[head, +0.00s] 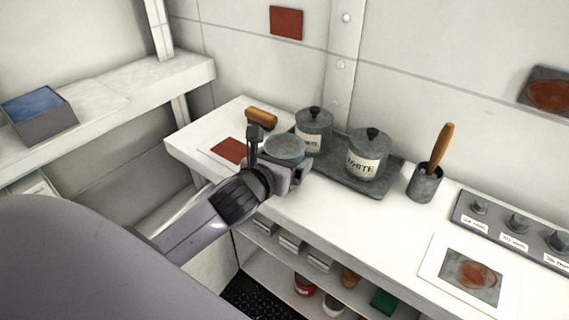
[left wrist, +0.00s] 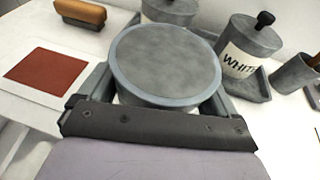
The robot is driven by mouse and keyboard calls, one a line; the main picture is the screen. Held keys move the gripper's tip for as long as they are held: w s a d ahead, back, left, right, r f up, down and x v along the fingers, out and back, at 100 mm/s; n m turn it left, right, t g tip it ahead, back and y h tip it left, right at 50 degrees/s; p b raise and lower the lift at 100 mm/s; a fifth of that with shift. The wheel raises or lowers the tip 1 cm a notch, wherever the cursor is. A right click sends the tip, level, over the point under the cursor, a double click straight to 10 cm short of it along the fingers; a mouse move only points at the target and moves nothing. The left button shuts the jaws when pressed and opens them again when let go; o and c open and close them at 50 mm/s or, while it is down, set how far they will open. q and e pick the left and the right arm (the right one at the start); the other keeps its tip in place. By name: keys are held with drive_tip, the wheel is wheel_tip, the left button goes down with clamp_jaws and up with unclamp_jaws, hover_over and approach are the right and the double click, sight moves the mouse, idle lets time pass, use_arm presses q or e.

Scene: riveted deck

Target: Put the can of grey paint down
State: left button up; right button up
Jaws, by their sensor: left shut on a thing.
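The can of grey paint (head: 286,147) has a round, flat grey lid. My left gripper (head: 279,164) is shut around its sides over the left part of the white bench (head: 330,218). In the left wrist view the can (left wrist: 165,62) sits upright between the fingers, lid up. Its lower part is hidden by the gripper, so I cannot tell whether it touches the bench. It is in front of the grey tray (head: 378,188). My right gripper is not in view.
On the tray stand two knobbed canisters, one labelled WHITE (head: 366,157) and one partly hidden (head: 313,130). A brush pot (head: 425,184) stands right of it. A red card (head: 229,150) and wooden-handled tool (head: 261,117) lie left. The bench's middle front is clear.

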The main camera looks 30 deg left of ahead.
use_arm(q)
drive_tip(key=shift+f, duration=0.65)
drive_tip(key=shift+f, duration=0.15)
drive_tip(key=o, duration=1.1)
drive_tip(key=shift+f, duration=0.1)
